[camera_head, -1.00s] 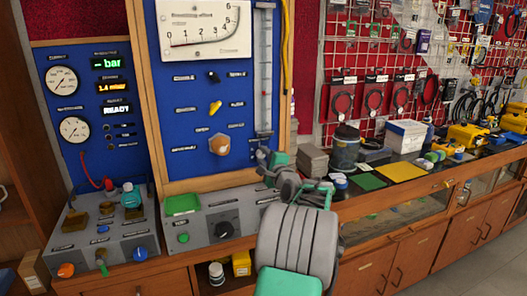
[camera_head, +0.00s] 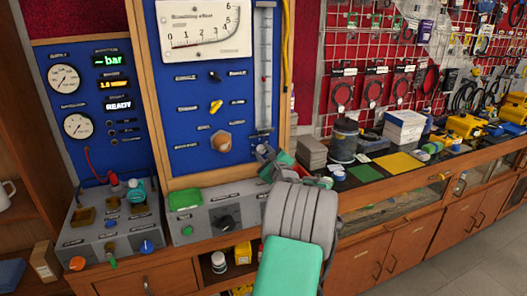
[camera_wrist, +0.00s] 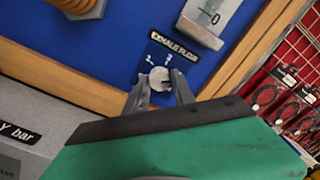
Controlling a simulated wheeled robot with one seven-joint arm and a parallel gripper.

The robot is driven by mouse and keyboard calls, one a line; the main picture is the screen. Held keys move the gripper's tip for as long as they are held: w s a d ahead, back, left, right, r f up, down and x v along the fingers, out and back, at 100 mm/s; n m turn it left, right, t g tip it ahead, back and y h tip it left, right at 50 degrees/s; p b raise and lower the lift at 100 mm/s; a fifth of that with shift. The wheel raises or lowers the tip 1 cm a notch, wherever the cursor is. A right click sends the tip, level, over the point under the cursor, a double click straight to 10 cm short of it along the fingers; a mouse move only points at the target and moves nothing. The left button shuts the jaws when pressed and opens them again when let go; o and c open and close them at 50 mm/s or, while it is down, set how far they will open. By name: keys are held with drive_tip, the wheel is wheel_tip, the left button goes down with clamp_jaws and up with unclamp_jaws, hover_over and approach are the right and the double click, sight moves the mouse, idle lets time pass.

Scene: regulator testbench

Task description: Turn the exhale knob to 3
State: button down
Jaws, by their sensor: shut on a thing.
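The exhale knob (camera_wrist: 160,76) is a small, round, pale grey knob on the blue panel, under a label reading EXHALE FLOW. White scale numbers stand around it, and a 2 is readable above it. My gripper (camera_wrist: 158,82) has one finger on each side of the knob and is shut on it. The knob's pointer direction cannot be made out clearly. In the head view my gripper (camera_head: 264,151) is at the lower right of the blue panel (camera_head: 185,150), below the tall flow tube (camera_head: 263,75), and hides the knob.
A wooden frame edge (camera_wrist: 85,75) runs beside the knob. A large brass hex knob (camera_head: 221,142), a yellow knob (camera_head: 216,106) and a dial gauge (camera_head: 205,30) are on the panel.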

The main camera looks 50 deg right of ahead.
idle(0.3)
drive_tip(key=c, duration=1.1)
unclamp_jaws()
drive_tip(key=shift+o, duration=0.2)
drive_tip(key=b+v, duration=0.1)
drive_tip(key=v, duration=0.6)
drive_tip(key=shift+s+a+b, duration=0.2)
drive_tip(key=shift+s+b, duration=0.15)
